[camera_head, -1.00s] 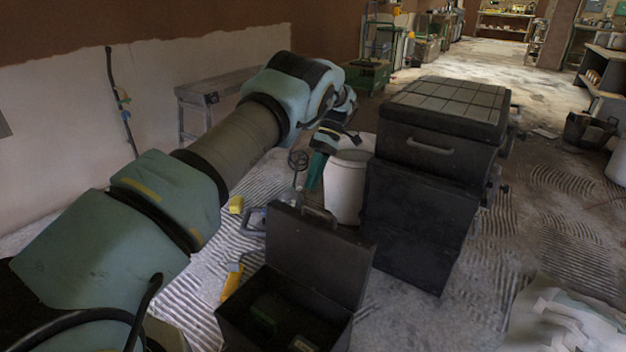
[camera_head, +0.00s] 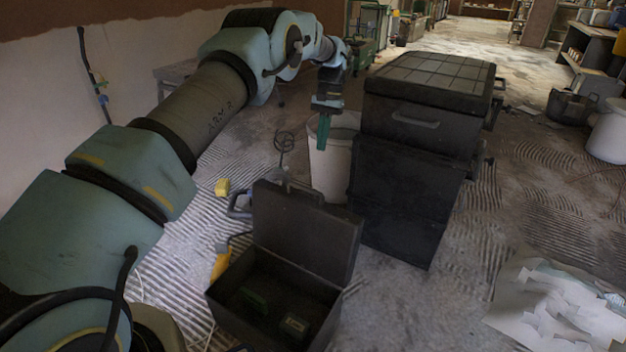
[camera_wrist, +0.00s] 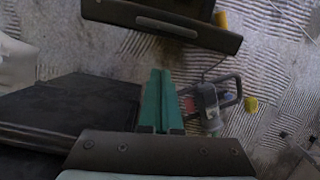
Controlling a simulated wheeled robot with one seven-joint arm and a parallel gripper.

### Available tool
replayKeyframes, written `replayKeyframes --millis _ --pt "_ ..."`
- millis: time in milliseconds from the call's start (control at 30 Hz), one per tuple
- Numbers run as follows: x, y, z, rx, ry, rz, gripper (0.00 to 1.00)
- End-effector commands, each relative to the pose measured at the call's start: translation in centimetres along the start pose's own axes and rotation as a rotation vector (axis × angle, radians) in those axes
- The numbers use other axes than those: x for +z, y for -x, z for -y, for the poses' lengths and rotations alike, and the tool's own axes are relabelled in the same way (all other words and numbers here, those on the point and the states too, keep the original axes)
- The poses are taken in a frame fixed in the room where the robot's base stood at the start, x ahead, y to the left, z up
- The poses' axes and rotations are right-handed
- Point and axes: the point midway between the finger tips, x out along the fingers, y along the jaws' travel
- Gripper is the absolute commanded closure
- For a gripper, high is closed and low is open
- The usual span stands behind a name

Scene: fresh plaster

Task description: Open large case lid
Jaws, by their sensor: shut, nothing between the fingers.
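The large black case (camera_head: 410,165) stands in the middle of the head view, with a gridded lid (camera_head: 435,75) lying closed on its top and a handle on its front. My gripper (camera_head: 323,132) points down beside the case's left side, over the white bucket, apart from the lid. Its green fingers are shut and empty. In the wrist view the fingers (camera_wrist: 158,92) lie together, with a dark surface of the large case (camera_wrist: 75,105) to their left.
A small black toolbox (camera_head: 280,290) stands open in front. A white bucket (camera_head: 332,165) is beside the large case. A drill-like tool (camera_wrist: 212,105), yellow pieces and a mixer whisk (camera_head: 284,145) lie or stand to the left. Crumpled sheeting (camera_head: 560,305) lies at right; floor between is clear.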

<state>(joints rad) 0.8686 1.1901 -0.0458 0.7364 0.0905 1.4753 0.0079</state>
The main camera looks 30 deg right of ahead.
Motion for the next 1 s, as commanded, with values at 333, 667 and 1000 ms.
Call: replayKeyframes --millis 333,667,1000 --pt "-0.8 -0.8 -0.5 0.006 -0.149 -0.039 1.0" --pt "-1.0 -7.5 -0.5 0.006 -0.147 -0.036 1.0" --pt "1.2 -10.0 -0.1 0.006 -0.144 -0.038 1.0"
